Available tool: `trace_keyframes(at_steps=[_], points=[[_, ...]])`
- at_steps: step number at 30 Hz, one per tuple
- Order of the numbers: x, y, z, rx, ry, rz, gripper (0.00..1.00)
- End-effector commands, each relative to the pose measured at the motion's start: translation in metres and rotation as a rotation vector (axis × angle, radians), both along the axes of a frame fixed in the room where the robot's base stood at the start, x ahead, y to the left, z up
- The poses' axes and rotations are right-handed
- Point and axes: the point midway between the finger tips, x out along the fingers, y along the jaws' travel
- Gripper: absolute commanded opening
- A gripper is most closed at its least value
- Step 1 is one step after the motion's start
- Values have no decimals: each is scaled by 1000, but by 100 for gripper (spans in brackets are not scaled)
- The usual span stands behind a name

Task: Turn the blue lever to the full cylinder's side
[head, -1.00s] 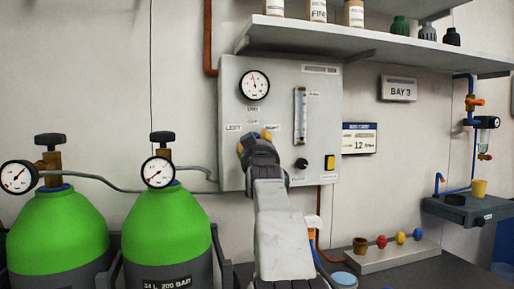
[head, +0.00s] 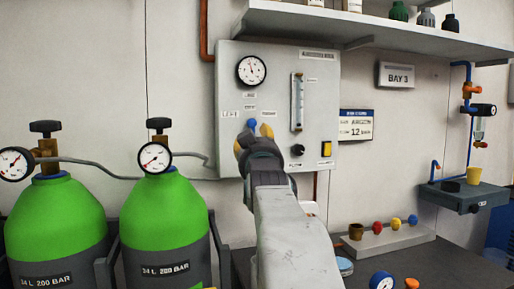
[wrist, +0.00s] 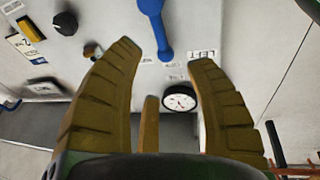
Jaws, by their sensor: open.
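The blue lever (head: 252,124) is on the grey panel (head: 228,70), between the LEFT label (head: 229,114) and the RIGHT label (head: 268,113). In the wrist view the blue lever (wrist: 152,22) lies between and beyond the fingertips, with no clear contact. My gripper (head: 253,137) is open in front of it, with yellow fingers on either side; the wrist view also shows it (wrist: 163,55). My gripper hides much of the lever in the head view. Two green cylinders stand at left: the left one (head: 55,220) and the right one (head: 163,215). The right gauge (head: 155,158) needle points lower left; the left gauge (head: 14,163) needle slants upper right.
The panel also holds a round gauge (head: 251,70), a flow tube (head: 297,102), a black knob (head: 297,150) and a yellow switch (head: 326,149). A shelf (head: 380,28) juts out above. A rail with coloured knobs (head: 390,238) sits on the bench at right.

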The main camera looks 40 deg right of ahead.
Motion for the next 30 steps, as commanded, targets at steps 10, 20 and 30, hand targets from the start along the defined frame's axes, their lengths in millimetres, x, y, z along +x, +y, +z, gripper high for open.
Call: trace_keyframes(at_steps=[10, 20, 30], points=[[-19, 16, -5, 0, 0, 0, 50], [-20, 17, -6, 1, 1, 0, 50], [2, -2, -12, -57, -75, 1, 50]])
